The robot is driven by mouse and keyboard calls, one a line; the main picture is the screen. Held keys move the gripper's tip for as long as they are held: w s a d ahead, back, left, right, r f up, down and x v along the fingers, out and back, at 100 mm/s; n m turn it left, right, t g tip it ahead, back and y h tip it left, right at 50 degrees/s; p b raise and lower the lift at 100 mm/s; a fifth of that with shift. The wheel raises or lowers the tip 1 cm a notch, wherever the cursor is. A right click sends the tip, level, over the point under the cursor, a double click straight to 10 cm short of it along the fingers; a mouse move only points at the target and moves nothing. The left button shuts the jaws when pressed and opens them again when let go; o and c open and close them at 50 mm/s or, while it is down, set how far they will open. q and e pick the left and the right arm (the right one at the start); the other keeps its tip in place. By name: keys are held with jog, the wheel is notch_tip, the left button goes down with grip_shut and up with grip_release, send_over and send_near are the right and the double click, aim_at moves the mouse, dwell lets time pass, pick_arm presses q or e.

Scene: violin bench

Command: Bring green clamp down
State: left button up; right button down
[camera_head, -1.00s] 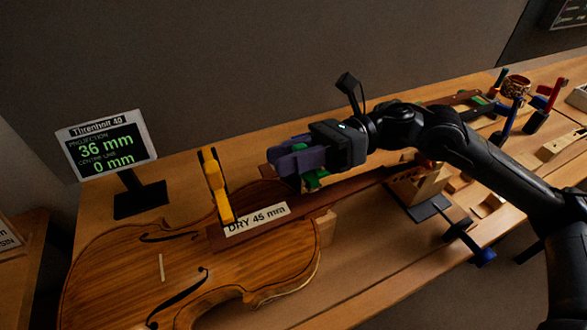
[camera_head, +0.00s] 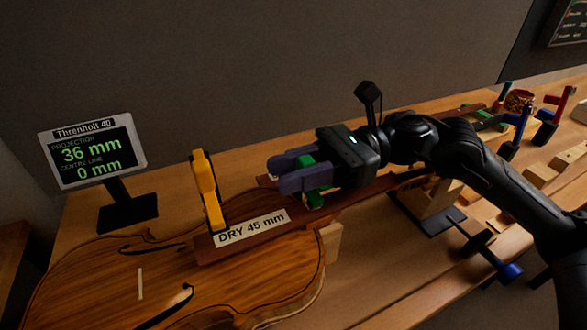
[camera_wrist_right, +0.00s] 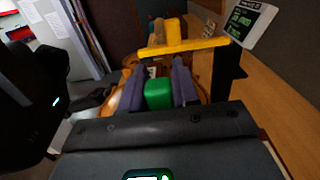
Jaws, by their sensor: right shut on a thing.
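The green clamp (camera_head: 313,199) is between the purple-grey fingers of my right gripper (camera_head: 288,170), at the neck end of the violin body. Its green block shows between both fingers in the right wrist view (camera_wrist_right: 158,94). My right gripper is shut on it, and part of the clamp sits below the fingers, close to the dark neck piece. I cannot tell whether it touches the wood. A yellow clamp (camera_head: 209,190) stands upright beside it to the left; it also shows ahead in the right wrist view (camera_wrist_right: 182,47). My left gripper is not in view.
The violin body (camera_head: 110,285) lies at front left, with a "DRY 45 mm" label (camera_head: 252,228) on the dark piece. A display (camera_head: 92,152) reads 36 mm and 0 mm. Red and blue clamps (camera_head: 553,108) and wooden blocks stand at right.

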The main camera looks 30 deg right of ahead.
jog(key=c, duration=0.9)
grip_release()
jog(key=shift+d, duration=0.1)
jog(key=shift+d, duration=0.25)
jog(key=d, duration=0.3)
jog(key=s+d+b, duration=0.1)
jog(key=d, duration=0.2)
jog(key=d+b, duration=0.1)
jog(key=d, duration=0.3)
jog(key=shift+s, duration=0.35)
